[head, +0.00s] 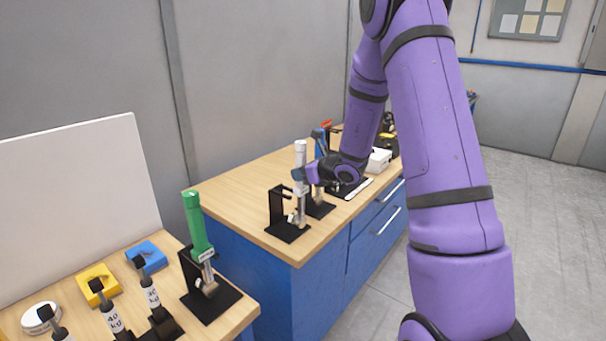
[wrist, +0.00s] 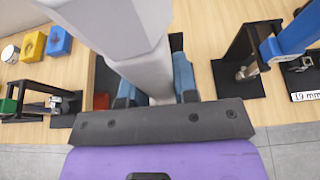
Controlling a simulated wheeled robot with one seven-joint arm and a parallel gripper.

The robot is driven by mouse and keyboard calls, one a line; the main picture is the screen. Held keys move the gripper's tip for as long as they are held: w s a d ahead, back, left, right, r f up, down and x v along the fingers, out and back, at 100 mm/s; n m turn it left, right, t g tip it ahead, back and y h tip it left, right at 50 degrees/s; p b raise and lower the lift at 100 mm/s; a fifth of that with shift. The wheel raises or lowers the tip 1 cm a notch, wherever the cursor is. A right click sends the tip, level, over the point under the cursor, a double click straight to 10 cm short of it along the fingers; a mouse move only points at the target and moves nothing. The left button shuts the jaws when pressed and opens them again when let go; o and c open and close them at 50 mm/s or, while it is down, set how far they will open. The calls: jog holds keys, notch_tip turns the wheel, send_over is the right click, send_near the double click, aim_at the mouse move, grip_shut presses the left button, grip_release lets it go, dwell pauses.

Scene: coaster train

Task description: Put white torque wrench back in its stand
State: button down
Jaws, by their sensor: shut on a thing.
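The white torque wrench (head: 300,158) stands roughly upright over the wooden bench, handle up. My gripper (head: 306,176) is shut on it from the right. In the wrist view, my gripper's blue fingers (wrist: 155,92) are on both sides of the pale wrench body (wrist: 145,70). A black stand (head: 277,205) is at the wrench's left, and the wrench's metal lower end is over its base. I cannot tell whether the wrench rests in the stand. In the wrist view the wrench hides most of this stand.
A blue wrench (wrist: 298,32) in its own black stand is close by. A green wrench (head: 196,222) stands on the nearer table, with black-handled tools, a yellow block (head: 98,284) and a blue block (head: 147,256). A white box (head: 379,160) sits farther along the bench.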

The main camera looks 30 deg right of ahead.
jog(key=shift+w+a+r, duration=0.1)
jog(key=shift+w+a, duration=0.2)
jog(key=shift+w, duration=0.5)
jog(key=shift+w+a+f, duration=0.1)
jog(key=shift+w+a, duration=0.15)
jog(key=shift+w, duration=0.55)
jog(key=shift+w+a+r, duration=0.1)
jog(key=shift+w+a, duration=0.2)
jog(key=shift+w, duration=0.5)
dwell(0.4)
jog(key=shift+f, duration=0.8)
dwell(1.1)
jog(key=c, duration=0.8)
grip_release()
jog(key=shift+s+f, duration=0.1)
